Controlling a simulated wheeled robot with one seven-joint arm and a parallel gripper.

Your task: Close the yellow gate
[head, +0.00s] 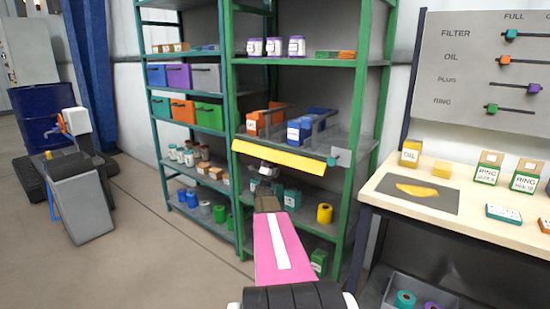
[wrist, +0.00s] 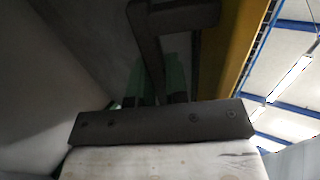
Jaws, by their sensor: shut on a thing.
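The yellow gate (head: 282,157) is a long bar across the front of the green shelf rack, below the middle shelf. It slopes slightly down to the right. Its right end is at a grey-green block (head: 340,158) by the right post; whether they touch is unclear. In the wrist view the gate's yellow face (wrist: 238,45) runs along the right, with a dark angular handle (wrist: 172,20) beside it. My gripper (wrist: 160,80) is shut on this handle, its greenish fingers in shadow. In the head view my gripper (head: 268,171) is just below the bar, partly hidden by my arm.
A middle shelf holds an orange bin (head: 262,121) and blue bin (head: 310,125) above the gate. A yellow roll (head: 325,213) sits on a lower shelf. A wooden workbench (head: 455,205) stands close on the right.

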